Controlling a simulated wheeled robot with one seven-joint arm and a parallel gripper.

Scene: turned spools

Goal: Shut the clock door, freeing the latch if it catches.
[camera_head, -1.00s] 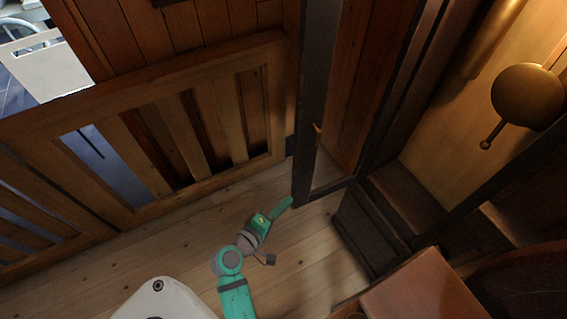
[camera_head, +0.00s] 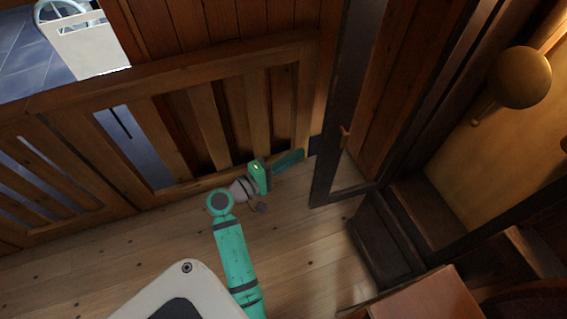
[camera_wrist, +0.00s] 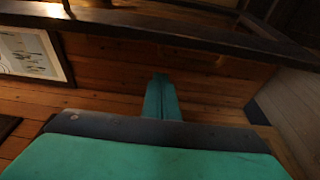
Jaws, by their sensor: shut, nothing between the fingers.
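The tall clock stands open at the right in the head view, with a brass pendulum (camera_head: 522,78) inside its case. Its dark-framed door (camera_head: 343,110) is swung wide open, and a small brass latch (camera_head: 345,138) shows on the frame. My gripper (camera_head: 300,155) is low over the floor, left of the door's lower corner, with a small gap apparent between them. It is shut and empty; its green fingers (camera_wrist: 161,98) lie together in the wrist view. A dark bar (camera_wrist: 170,30) crosses the top of that view; I cannot tell for certain whether it is the door frame.
A slatted wooden railing (camera_head: 190,120) runs behind my arm, close to the gripper. A reddish-brown wooden top (camera_head: 430,297) stands at the front right. Bare plank floor (camera_head: 310,245) lies between my arm and the clock base. A framed picture (camera_wrist: 35,52) hangs in the wrist view.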

